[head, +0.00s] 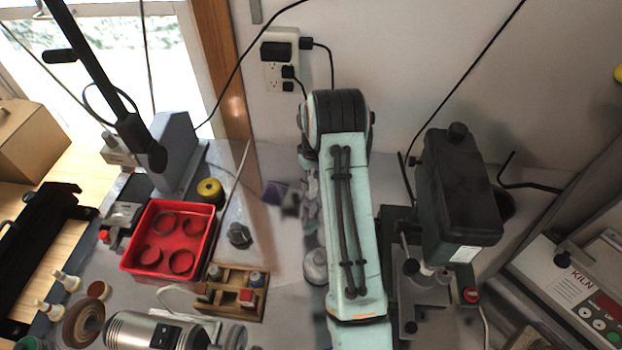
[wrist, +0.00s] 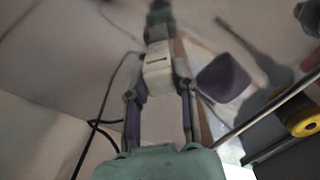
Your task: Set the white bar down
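In the wrist view, the white bar (wrist: 158,66) is a pale block with a small dark slot. It sits between the fingertips of my gripper (wrist: 158,84), which appear to press on both its sides. Its far end runs into a dark, blurred shape, so I cannot tell where it ends. I cannot tell whether the bar touches the bench. In the head view, my pale green arm stands in front of this spot, and I cannot make out the bar there.
A purple piece (head: 275,193) lies left of my arm and also shows in the wrist view (wrist: 223,78). A red tray (head: 170,206) with rings, a wooden rack (head: 231,292) and a yellow spool (head: 210,191) stand left. A dark green machine (head: 456,190) stands close right.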

